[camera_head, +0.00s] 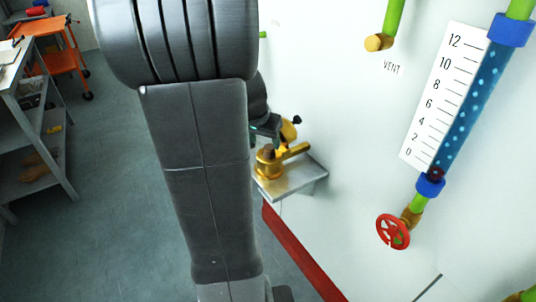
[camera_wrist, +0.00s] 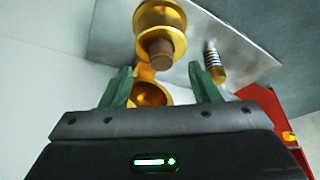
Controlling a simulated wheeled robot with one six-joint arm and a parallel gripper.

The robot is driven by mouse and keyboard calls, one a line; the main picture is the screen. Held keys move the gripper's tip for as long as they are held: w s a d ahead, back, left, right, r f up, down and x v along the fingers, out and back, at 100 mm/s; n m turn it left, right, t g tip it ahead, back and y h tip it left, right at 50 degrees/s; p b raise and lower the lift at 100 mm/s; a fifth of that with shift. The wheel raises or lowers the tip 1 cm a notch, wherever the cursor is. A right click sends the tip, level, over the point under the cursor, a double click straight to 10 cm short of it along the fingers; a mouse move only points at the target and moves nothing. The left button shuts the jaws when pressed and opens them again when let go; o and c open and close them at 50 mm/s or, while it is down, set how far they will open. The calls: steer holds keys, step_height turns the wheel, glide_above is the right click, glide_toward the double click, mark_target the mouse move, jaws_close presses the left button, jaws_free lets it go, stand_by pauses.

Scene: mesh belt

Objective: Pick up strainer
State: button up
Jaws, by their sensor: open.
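The strainer, as I take it, is a golden brass fitting (camera_head: 268,161) on a small grey metal shelf (camera_head: 291,185) fixed to the white panel. In the wrist view the brass fitting (camera_wrist: 160,17) has a round flanged body, a brown plug and a rounded lower part between my fingers. My gripper (camera_wrist: 160,70) is open, with green fingers to the left and right of the brass. I cannot tell whether they touch it. In the head view my gripper (camera_head: 265,127) is just above the shelf, mostly hidden by my arm.
The panel carries a blue gauge tube (camera_head: 470,108) and a red handwheel (camera_head: 393,231). A grey shelf rack (camera_head: 40,120) and an orange cart (camera_head: 52,42) stand far left. The floor between is clear.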

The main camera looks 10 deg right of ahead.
mark_target(269, 147)
steer(key=shift+w+d+r+x, duration=0.1)
steer(key=shift+w+x, duration=0.05)
steer(key=shift+x, duration=0.8)
steer(key=shift+w+d+r+x, duration=0.1)
steer(key=shift+w+x, duration=0.05)
steer(key=shift+x, duration=0.85)
steer(key=shift+w+x, duration=0.15)
steer(key=shift+x, duration=0.8)
steer(key=c, duration=1.1)
